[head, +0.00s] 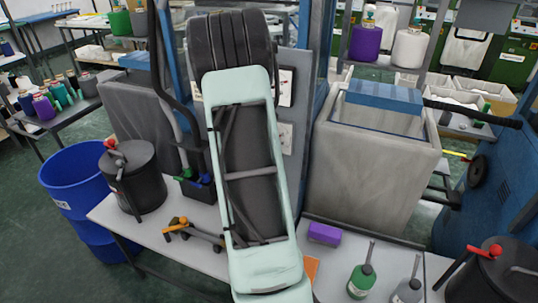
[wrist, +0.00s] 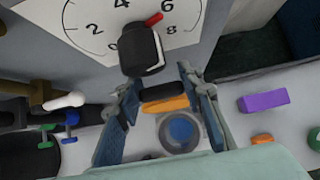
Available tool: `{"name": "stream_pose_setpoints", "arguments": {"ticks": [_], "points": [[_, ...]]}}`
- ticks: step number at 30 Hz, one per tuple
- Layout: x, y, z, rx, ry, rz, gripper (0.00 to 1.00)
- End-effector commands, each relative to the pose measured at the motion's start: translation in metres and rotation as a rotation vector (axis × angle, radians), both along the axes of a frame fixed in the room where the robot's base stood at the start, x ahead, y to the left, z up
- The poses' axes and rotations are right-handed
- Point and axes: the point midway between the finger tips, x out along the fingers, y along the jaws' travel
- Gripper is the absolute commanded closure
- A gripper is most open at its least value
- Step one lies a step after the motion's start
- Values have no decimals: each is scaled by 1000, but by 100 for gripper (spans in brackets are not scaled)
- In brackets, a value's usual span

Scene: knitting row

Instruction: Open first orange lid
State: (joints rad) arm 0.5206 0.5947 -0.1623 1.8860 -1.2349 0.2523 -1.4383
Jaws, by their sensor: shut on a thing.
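In the wrist view my gripper (wrist: 162,92) has its two blue-grey fingers either side of a small orange piece (wrist: 166,105) with a dark rounded bar along its far edge. The fingers are shut on this piece; I cannot tell for sure whether it is the orange lid. A round grey ring with a blue centre (wrist: 180,132) shows nearer the camera, between the fingers. A second orange piece (wrist: 262,140) lies to the right on the grey surface. In the head view my arm hides the gripper, and an orange piece (head: 311,268) shows beside the arm.
A dial panel (wrist: 95,22) with a black block and red pointer stands close ahead. A black pot (head: 133,178) and a blue bin (head: 78,185) are at left.

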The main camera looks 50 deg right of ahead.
Motion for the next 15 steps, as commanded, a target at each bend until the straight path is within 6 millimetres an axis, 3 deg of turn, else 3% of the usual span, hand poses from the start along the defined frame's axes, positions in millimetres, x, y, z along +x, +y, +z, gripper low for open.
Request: {"name": "stream_pose_setpoints", "arguments": {"ticks": [14, 15], "points": [[0, -3, 1, 1, 1, -1, 100], [0, -3, 1, 1, 1, -1, 62]]}}
